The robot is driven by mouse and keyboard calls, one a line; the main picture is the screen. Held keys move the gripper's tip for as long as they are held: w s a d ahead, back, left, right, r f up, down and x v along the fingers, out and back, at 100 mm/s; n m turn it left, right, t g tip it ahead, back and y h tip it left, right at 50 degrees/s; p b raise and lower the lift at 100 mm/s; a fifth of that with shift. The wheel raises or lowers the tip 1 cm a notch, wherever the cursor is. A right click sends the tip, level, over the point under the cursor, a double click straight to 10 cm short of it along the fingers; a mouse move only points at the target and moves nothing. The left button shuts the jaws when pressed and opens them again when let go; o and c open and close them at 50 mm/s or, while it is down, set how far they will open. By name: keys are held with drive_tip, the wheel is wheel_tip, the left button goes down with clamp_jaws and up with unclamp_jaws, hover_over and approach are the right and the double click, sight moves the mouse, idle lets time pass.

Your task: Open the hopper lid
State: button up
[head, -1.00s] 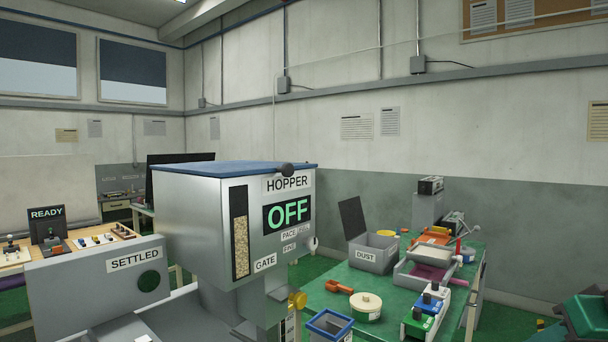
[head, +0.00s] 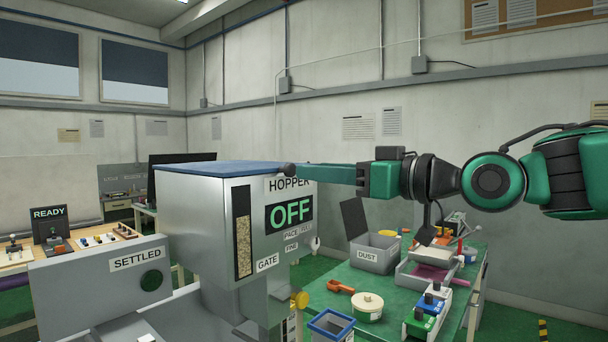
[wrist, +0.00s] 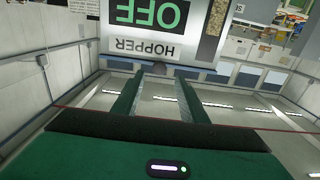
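The hopper (head: 205,220) is a grey metal box with a blue lid (head: 215,168) lying flat and closed on top. A dark round knob (head: 287,170) sticks out at the lid's right front edge. My gripper (head: 299,171) reaches in level from the right, its fingertips at or just short of the knob. In the wrist view, which is upside down, the two fingers of my gripper (wrist: 158,76) are apart with nothing between them along their length. The knob (wrist: 158,68) sits centred at their tips; I cannot tell whether they touch it.
The hopper's front display reads OFF (head: 290,213). A green table (head: 385,300) at the right holds a grey DUST bin (head: 372,255), a round tub (head: 367,306) and an orange scoop (head: 340,287). A SETTLED panel (head: 100,290) stands at the left. Above the lid is clear.

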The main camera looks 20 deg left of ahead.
sight(292, 169)
drive_tip(key=shift+x, duration=3)
